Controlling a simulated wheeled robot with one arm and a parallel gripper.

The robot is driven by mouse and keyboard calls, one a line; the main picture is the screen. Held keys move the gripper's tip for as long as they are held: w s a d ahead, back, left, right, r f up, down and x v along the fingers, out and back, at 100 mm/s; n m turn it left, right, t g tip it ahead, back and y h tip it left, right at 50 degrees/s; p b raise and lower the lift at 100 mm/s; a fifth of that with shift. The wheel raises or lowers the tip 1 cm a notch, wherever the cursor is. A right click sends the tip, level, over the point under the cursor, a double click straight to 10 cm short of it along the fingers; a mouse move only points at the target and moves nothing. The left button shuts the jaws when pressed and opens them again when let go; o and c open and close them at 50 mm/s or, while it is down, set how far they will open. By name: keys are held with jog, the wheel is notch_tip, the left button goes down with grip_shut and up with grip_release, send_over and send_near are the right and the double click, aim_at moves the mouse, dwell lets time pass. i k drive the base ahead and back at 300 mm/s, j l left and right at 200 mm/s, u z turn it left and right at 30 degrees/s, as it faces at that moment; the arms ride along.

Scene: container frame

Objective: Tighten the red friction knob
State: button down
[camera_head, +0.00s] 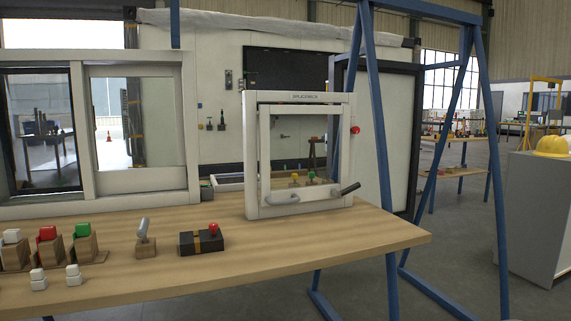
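A small round red knob (355,129) sticks out from the right side of the upright white window frame (252,150), at about its upper third. Its threads and how tight it sits cannot be seen. An inner white sash (345,150) sits in the frame and looks slightly swung out toward me. A pale curved handle (283,200) is at its lower edge, and a dark handle (349,188) sticks out at the lower right. A second red knob (213,229) tops a black box (201,243) on the table. My gripper is not in view.
Blue posts (375,110) rise close right of the frame. The table's front right is clear.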

aim_at(355, 130)
jog(key=i+l+u, duration=0.45)
jog(key=l+u, duration=0.15)
jog(key=i+l+u, duration=0.2)
jog(key=l+u, duration=0.15)
